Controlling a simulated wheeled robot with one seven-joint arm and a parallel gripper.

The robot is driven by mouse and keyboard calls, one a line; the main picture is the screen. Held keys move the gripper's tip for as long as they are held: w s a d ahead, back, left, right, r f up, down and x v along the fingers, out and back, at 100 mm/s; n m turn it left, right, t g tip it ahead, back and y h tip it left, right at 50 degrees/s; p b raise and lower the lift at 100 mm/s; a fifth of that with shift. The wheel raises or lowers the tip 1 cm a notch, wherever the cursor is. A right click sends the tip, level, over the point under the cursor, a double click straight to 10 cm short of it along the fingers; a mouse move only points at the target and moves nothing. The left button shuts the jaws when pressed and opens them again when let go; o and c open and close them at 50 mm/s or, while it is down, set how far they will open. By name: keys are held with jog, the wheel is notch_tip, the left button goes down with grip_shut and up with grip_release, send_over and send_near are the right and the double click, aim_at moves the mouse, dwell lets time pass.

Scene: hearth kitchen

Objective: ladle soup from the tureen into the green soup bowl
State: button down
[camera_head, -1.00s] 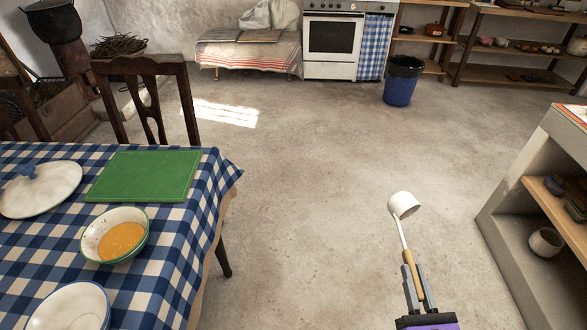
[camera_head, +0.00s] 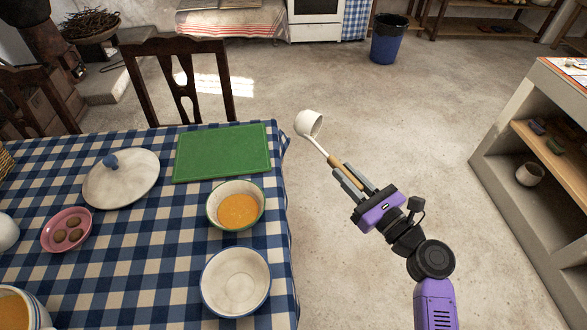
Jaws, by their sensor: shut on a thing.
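My gripper (camera_head: 347,174) is shut on the wooden part of the ladle's handle. The ladle (camera_head: 308,123) has a white cup, which points away from me and hangs over the floor, right of the table. I cannot make out any soup in the cup. The green-rimmed soup bowl (camera_head: 212,209) stands near the table's right edge, left of my gripper, with orange soup in it. The tureen (camera_head: 40,313), at the bottom left corner, is partly cut off by the frame and shows orange soup inside.
An empty blue-rimmed bowl (camera_head: 236,308) stands in front of the green-rimmed one. A green board (camera_head: 222,153), a white lid (camera_head: 130,195) and a pink dish (camera_head: 50,240) share the checked table (camera_head: 140,275). A chair (camera_head: 180,85) stands behind. Floor is clear between table and right-hand shelves (camera_head: 500,160).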

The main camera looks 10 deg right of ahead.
jog(key=a+r+y, duration=0.1)
jog(key=w+a+r+n+g+y+p, duration=0.1)
jog(key=r, duration=0.1)
jog(key=w+a+r+n+g+p, duration=0.1)
jog(key=shift+w+a+r+y, duration=0.1)
jog(key=shift+a+r+y, duration=0.2)
jog(key=shift+y, duration=0.1)
jog(key=s+a+n+g+y+p, duration=0.6)
jog(key=a+n+g, duration=0.4)
jog(key=g, duration=0.4)
jog(key=s+a+r+n+t+h+p, duration=0.2)
jog(key=s+a+r+h+p, duration=0.1)
jog(key=a+r+h, duration=0.4)
jog(key=s+a+r+n+t+h+p, duration=0.1)
jog(key=s+a+r+n+h+p, duration=0.1)
jog(key=a+r+h+p, duration=0.3)
jog(key=shift+s+a+r+n+t+h+p, duration=0.35)
jog(key=shift+s+a+r+h, duration=0.55)
jog(key=shift+h, duration=0.8)
jog(key=shift+w, duration=0.1)
